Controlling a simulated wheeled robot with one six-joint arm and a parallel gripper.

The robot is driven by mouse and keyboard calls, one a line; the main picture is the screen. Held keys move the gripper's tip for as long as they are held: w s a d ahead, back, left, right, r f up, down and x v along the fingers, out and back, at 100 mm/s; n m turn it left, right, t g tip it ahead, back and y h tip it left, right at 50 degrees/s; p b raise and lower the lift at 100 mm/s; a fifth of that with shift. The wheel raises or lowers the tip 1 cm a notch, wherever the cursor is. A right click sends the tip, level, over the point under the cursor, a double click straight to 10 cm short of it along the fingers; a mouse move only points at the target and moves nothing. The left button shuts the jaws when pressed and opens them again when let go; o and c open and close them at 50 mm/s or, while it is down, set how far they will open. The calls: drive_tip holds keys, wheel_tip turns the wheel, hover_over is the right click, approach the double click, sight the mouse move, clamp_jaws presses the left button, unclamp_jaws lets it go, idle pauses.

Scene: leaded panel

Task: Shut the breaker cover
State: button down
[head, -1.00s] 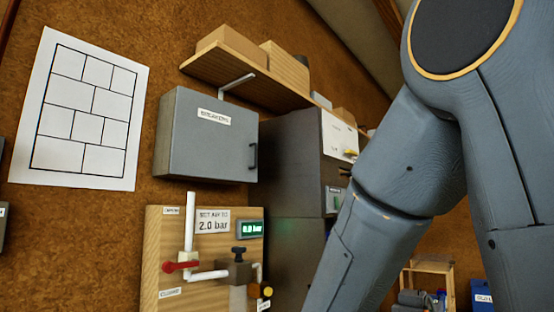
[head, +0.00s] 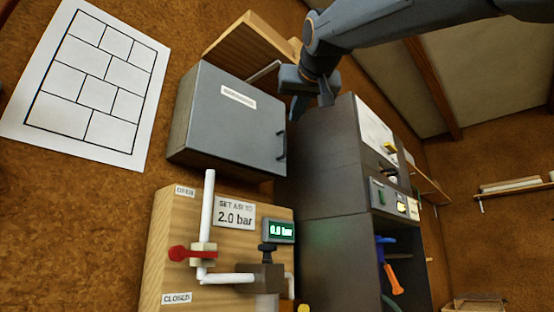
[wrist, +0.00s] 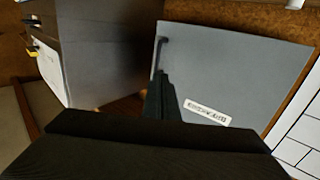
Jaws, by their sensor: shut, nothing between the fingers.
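The grey breaker cover (head: 225,125) with its white label lies over the front of the wall box and looks flush, with no clear gap at its edges. Its dark handle (head: 282,145) is at the right edge. The cover also shows in the wrist view (wrist: 235,65), with the handle (wrist: 160,50) at its left edge there. My gripper (head: 311,112) is above and to the right of the handle, its fingers shut and empty. In the wrist view my fingers (wrist: 160,95) overlap the cover near the handle; contact cannot be told.
A dark cabinet (head: 325,165) stands right of the box. A wooden shelf (head: 250,50) is above it. A wooden board (head: 165,240) with pipes, a red lever (head: 192,253) and a pressure display (head: 279,230) is below. A white panel drawing (head: 90,85) hangs left.

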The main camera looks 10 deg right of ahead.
sight(285, 142)
drive_tip(key=p, duration=0.2)
drive_tip(key=w+p, duration=0.1)
drive_tip(key=p, duration=0.1)
drive_tip(key=shift+w+d+r+p, duration=0.15)
drive_tip(key=shift+d+r+p, duration=0.15)
drive_tip(key=shift+d+p, duration=0.1)
drive_tip(key=p, duration=0.4)
drive_tip(key=shift+w+f, duration=0.1)
drive_tip(key=shift+w, duration=0.3)
drive_tip(key=w+p, duration=0.1)
drive_tip(key=w, duration=0.3)
drive_tip(key=w+p, duration=0.2)
drive_tip(key=w, duration=0.1)
drive_tip(key=w+p, duration=0.1)
drive_tip(key=w, duration=0.3)
drive_tip(key=shift+w+d+f, duration=0.2)
drive_tip(key=shift+w+f, duration=0.05)
drive_tip(key=shift+w, duration=0.1)
